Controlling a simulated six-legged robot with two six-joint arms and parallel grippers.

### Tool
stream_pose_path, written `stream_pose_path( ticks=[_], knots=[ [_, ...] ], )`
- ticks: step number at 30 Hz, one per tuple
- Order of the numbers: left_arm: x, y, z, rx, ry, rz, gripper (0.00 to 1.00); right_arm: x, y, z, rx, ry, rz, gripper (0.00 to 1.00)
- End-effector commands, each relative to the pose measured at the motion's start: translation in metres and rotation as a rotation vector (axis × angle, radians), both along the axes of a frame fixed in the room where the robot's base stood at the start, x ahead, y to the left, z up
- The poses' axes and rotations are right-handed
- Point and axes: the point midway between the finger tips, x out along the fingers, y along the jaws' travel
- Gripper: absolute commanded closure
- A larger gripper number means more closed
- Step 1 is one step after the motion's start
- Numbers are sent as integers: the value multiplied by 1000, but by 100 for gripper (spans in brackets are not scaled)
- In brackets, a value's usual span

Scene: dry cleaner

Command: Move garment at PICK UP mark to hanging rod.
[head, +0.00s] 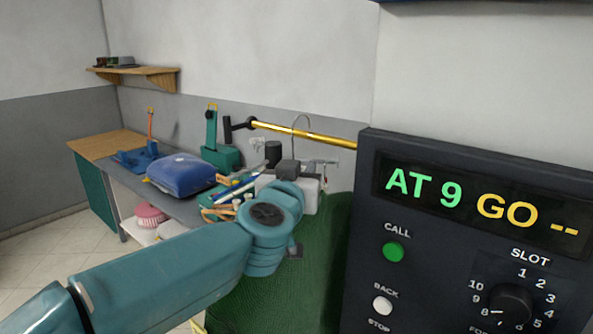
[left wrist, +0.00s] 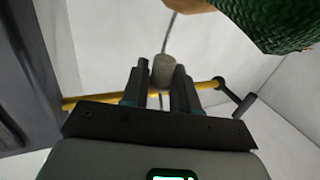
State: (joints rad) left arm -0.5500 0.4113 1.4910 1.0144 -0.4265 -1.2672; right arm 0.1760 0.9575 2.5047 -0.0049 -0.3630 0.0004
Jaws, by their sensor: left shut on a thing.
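A dark green garment (head: 285,275) hangs below and behind my left gripper (head: 290,170) in the head view. Its thin wire hanger hook (head: 301,118) rises above the gripper, in front of the yellow hanging rod (head: 310,135). In the left wrist view my left gripper (left wrist: 160,88) is shut on a grey cylindrical grip (left wrist: 163,70) on the hanger's wire. The rod (left wrist: 95,99) runs behind the fingers there, and green cloth (left wrist: 275,22) shows at the upper right. I cannot tell whether the hook touches the rod. My right gripper is not in view.
A dark control panel (head: 480,175) reading "AT 9 GO --" stands close at the right, covering the rod's right part. A workbench (head: 180,205) at the left carries a blue padded item (head: 185,173) and a green stand (head: 215,150). A wooden shelf (head: 140,71) is on the wall.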

Motion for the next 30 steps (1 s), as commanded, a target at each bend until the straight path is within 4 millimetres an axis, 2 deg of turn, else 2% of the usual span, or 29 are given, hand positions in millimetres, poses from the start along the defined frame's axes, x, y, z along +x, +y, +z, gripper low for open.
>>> stream_pose_path(
  ticks=[30],
  knots=[
    [33, -24, 2, -1, -3, 1, 100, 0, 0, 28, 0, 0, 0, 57]
  ],
)
